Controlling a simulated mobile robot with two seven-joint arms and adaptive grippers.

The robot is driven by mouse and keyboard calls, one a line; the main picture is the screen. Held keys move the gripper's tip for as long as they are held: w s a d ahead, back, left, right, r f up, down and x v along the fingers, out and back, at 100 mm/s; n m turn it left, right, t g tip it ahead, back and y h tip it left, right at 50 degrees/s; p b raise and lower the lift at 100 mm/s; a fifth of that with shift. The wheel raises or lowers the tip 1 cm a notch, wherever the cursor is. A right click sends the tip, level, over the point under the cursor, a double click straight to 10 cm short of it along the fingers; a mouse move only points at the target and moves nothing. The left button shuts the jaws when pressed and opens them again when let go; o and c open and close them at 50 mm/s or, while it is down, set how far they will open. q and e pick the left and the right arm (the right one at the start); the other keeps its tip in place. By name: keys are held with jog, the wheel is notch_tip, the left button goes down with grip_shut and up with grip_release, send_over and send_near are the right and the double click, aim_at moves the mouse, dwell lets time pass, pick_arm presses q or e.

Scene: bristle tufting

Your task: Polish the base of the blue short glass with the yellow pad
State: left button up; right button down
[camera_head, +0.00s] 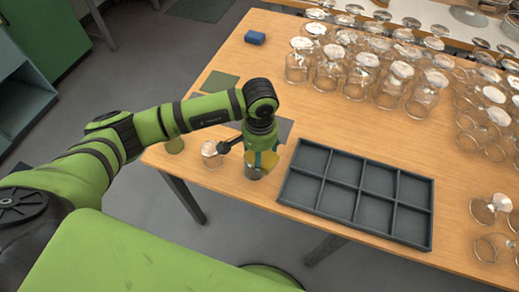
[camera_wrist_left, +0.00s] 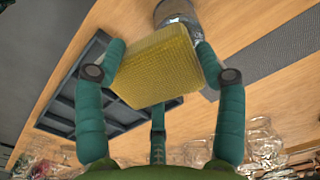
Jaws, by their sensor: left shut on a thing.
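My left gripper (camera_head: 262,161) points down over the front edge area of the table. It is shut on the yellow pad (camera_head: 269,160), a thick woven block that shows large between the teal fingers in the wrist view (camera_wrist_left: 158,68). My right gripper is in neither view.
A grey compartment tray (camera_head: 433,212) lies right of the gripper. A dark mat (camera_head: 283,127) lies behind. Many clear glasses (camera_head: 360,75) crowd the back right.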

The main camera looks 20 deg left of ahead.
pick_arm(q)
jog(key=shift+f+b, duration=0.45)
jog(key=shift+b, duration=0.05)
dwell(0.6)
jog(key=shift+f+b, duration=0.6)
jog(key=shift+b, duration=0.15)
jog(key=shift+a, duration=0.1)
